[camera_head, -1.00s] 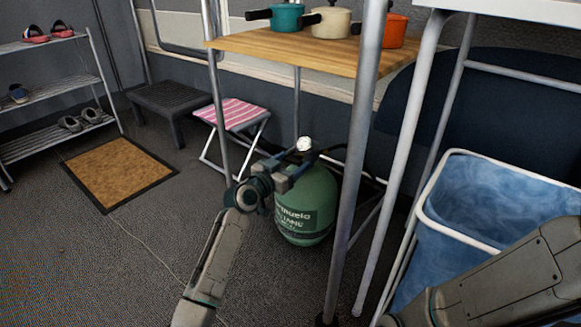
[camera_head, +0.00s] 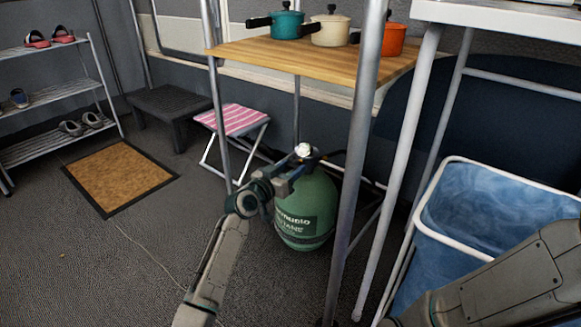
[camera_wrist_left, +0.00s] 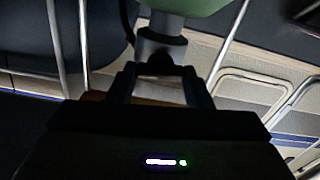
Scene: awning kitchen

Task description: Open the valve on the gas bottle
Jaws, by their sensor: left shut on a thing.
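The green gas bottle (camera_head: 310,215) stands on the floor under the wooden-topped table. Its white-topped valve (camera_head: 304,149) shows above my left gripper. My left gripper (camera_head: 302,165) is at the bottle's neck and shut on the valve fitting; its fingers partly hide the grip. In the left wrist view the two fingers (camera_wrist_left: 160,72) reach up to a grey cylindrical valve part (camera_wrist_left: 160,42), with the green bottle (camera_wrist_left: 185,5) behind it. That view is dark, so the exact contact is hard to see. My right arm shows at lower right, but its gripper is out of view.
Metal table legs (camera_head: 350,190) stand close to the right of the bottle. A blue bin (camera_head: 480,205) is further right. A pink striped stool (camera_head: 233,118) stands behind left. Pots (camera_head: 331,28) sit on the tabletop (camera_head: 270,50). The floor at left is open around a brown mat (camera_head: 118,176).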

